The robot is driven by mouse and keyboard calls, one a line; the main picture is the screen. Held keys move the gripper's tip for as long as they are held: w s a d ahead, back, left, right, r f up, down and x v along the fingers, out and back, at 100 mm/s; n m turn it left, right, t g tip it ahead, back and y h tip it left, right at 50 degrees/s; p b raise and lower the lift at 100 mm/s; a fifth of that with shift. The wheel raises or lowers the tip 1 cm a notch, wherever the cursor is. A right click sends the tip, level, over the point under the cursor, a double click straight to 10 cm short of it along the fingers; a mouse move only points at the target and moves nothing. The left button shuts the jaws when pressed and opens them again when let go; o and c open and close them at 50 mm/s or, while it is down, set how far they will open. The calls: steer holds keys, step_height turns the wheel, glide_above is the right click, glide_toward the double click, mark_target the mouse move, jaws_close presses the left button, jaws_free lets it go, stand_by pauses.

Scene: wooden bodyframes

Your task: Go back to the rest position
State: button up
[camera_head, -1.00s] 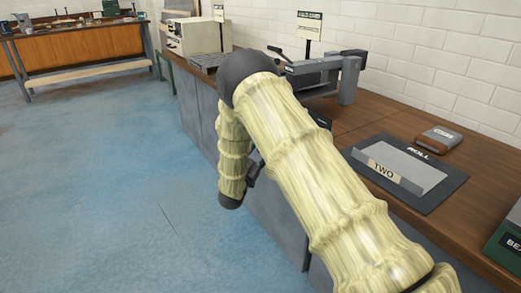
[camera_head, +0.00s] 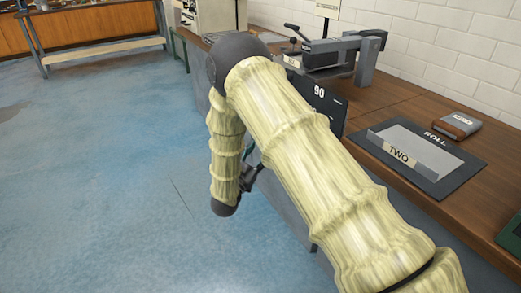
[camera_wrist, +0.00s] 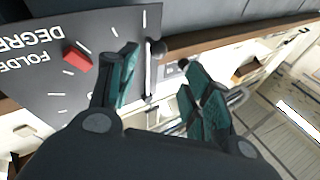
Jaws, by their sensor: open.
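My gripper (camera_wrist: 163,88) shows in the wrist view with its two teal-padded fingers spread apart and nothing between them. Beyond the left finger is a dark dial panel (camera_wrist: 50,95) with white tick marks, a red marker and upside-down lettering that reads like "FOLDER DEGREE". A thin grey bar (camera_wrist: 149,72) with a round knob lies just beyond the gap between the fingers. In the head view my pale, ribbed arm crosses the middle and hangs down beside the bench front. The gripper is mostly hidden there behind the arm.
A wooden bench (camera_head: 395,97) runs along the brick wall. On it are a grey folding machine (camera_head: 345,55) with a dark "90" panel (camera_head: 328,104), a tray labelled "TWO" (camera_head: 415,143) and a small brown box (camera_head: 459,124). The blue floor (camera_head: 100,190) at left is clear.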

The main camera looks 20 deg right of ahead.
steer(key=shift+f, duration=0.1)
steer(key=s+f+n+g+y, duration=0.2)
steer(key=s+f+n+y, duration=0.4)
steer(key=f, duration=0.5)
steer(key=s+f+n+g+y, duration=0.15)
steer(key=s+f+y, duration=0.25)
steer(key=s+f, duration=0.6)
steer(key=s+a+f+n+g+y, duration=0.1)
steer(key=s+f+g+y, duration=0.15)
steer(key=s+f, duration=0.55)
steer(key=s+a+f+n+g+y, duration=0.1)
steer(key=s+f+n+g+y, duration=0.2)
steer(key=s, duration=0.8)
steer(key=s+a+g, duration=0.2)
steer(key=s+g, duration=0.3)
steer(key=s, duration=1.1)
step_height(320, 180, up, 22)
steer(key=p, duration=2.2)
steer(key=shift+a+y, duration=0.15)
steer(key=shift+y, duration=0.3)
